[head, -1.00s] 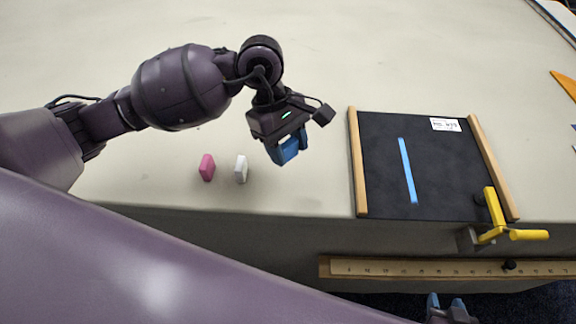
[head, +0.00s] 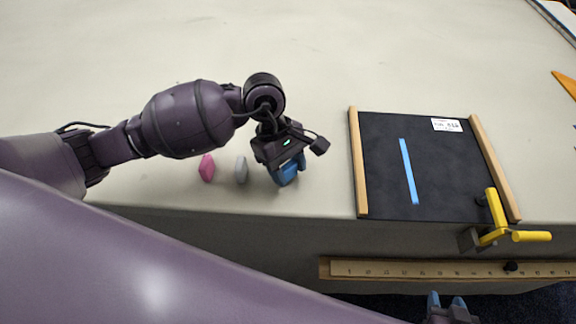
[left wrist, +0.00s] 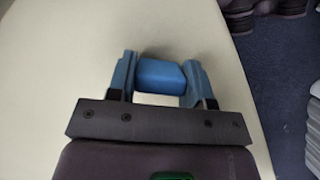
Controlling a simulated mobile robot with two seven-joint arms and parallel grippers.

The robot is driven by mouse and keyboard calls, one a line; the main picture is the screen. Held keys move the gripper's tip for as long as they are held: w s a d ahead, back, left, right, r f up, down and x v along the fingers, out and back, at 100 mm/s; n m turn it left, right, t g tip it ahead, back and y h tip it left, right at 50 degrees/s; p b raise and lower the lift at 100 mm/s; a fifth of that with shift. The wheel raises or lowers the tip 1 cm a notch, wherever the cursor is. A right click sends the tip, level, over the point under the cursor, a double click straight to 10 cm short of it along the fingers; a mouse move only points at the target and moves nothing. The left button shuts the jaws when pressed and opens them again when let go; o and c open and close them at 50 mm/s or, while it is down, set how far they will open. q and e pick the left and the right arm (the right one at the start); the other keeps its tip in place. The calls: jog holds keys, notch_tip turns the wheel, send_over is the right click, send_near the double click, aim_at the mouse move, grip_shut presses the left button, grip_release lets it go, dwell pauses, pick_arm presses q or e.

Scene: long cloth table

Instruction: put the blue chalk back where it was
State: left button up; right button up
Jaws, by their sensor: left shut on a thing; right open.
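My left gripper (head: 288,174) is shut on the blue chalk, which shows between its two fingers in the left wrist view (left wrist: 161,76). In the head view the gripper and chalk are low over the table, just right of the white chalk (head: 241,170); the fingers largely hide the blue chalk there. I cannot tell whether it touches the cloth. My right gripper (head: 447,310) is at the bottom edge, open and partly cut off, beyond the table's front edge.
A black board (head: 430,180) with wooden side rails and a blue line lies to the right. A yellow-handled clamp (head: 495,215) is at its front right corner. A wooden ruler (head: 430,268) runs along the table front. The cloth between gripper and board is clear.

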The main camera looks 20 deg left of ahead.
pick_arm(q)
jog(key=shift+f, duration=0.2)
jog(key=o, duration=0.9)
jog(key=shift+c, duration=0.2)
jog(key=shift+r, duration=0.1)
pick_arm(e)
jog(key=shift+s+f, duration=0.25)
jog(key=shift+s, duration=0.1)
pick_arm(q)
jog(key=shift+r, duration=0.1)
pick_arm(e)
jog(key=shift+r, duration=0.1)
pick_arm(q)
jog(key=shift+r, duration=0.25)
jog(key=v, duration=1.1)
jog(key=shift+a+r, duration=0.2)
jog(key=shift+r, duration=0.05)
pick_arm(e)
jog(key=shift+w+r, duration=0.15)
jog(key=shift+w, duration=0.15)
